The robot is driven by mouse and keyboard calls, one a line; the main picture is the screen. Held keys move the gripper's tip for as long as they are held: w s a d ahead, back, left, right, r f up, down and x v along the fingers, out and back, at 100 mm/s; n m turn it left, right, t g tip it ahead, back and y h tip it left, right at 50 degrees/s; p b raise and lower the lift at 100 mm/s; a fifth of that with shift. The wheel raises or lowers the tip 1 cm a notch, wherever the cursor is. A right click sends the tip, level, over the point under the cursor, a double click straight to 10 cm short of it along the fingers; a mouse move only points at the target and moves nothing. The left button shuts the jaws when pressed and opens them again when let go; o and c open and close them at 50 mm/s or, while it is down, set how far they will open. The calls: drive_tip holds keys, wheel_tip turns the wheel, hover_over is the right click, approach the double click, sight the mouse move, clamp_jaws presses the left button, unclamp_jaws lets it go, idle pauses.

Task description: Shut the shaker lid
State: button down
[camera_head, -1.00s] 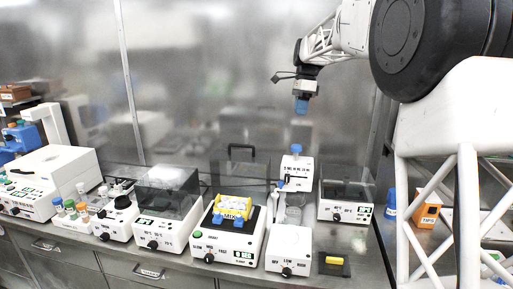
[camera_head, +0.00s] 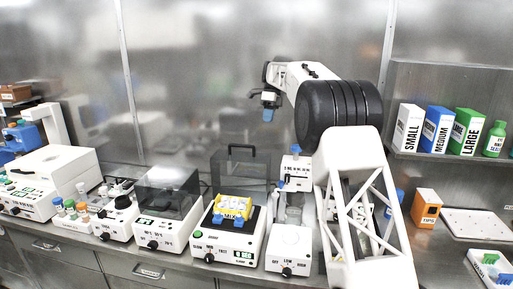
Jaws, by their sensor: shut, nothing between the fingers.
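The shaker (camera_head: 228,242) is a white box on the bench with a blue-and-yellow rack marked MIX (camera_head: 236,208) on top. Its clear lid (camera_head: 240,172) stands upright behind the rack, open, with a dark handle (camera_head: 242,148) along its top edge. My gripper (camera_head: 268,115), with blue fingertips, is in the air above and a little right of the lid handle. It is shut and empty, apart from the lid.
A box with a smoky clear cover (camera_head: 168,190) stands left of the shaker. A white device with an OFF/LOW/HIGH knob (camera_head: 289,250) stands close on the right. A shelf (camera_head: 455,158) at right bears boxes and a green bottle. The air above the shaker is free.

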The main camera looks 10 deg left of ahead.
sight(256, 154)
drive_tip(key=shift+w+a+f+m+g, duration=0.15)
drive_tip(key=shift+w+a+f+m, duration=0.05)
drive_tip(key=shift+w+a+f, duration=0.3)
drive_tip(key=shift+w+a+f+m+g, duration=0.2)
drive_tip(key=shift+w+a+f, duration=0.15)
drive_tip(key=shift+a, duration=0.25)
drive_tip(key=shift+s+f, duration=0.1)
drive_tip(key=shift+f, duration=0.05)
drive_tip(key=x, duration=0.3)
drive_tip(key=s+x, duration=0.1)
drive_tip(key=x, duration=0.3)
drive_tip(key=s+x, duration=0.1)
drive_tip(key=x, duration=0.2)
drive_tip(key=shift+a, duration=0.15)
drive_tip(key=shift+s+a, duration=0.2)
drive_tip(key=shift+s, duration=0.65)
drive_tip(key=shift+s+r, duration=0.2)
drive_tip(key=shift+r, duration=0.05)
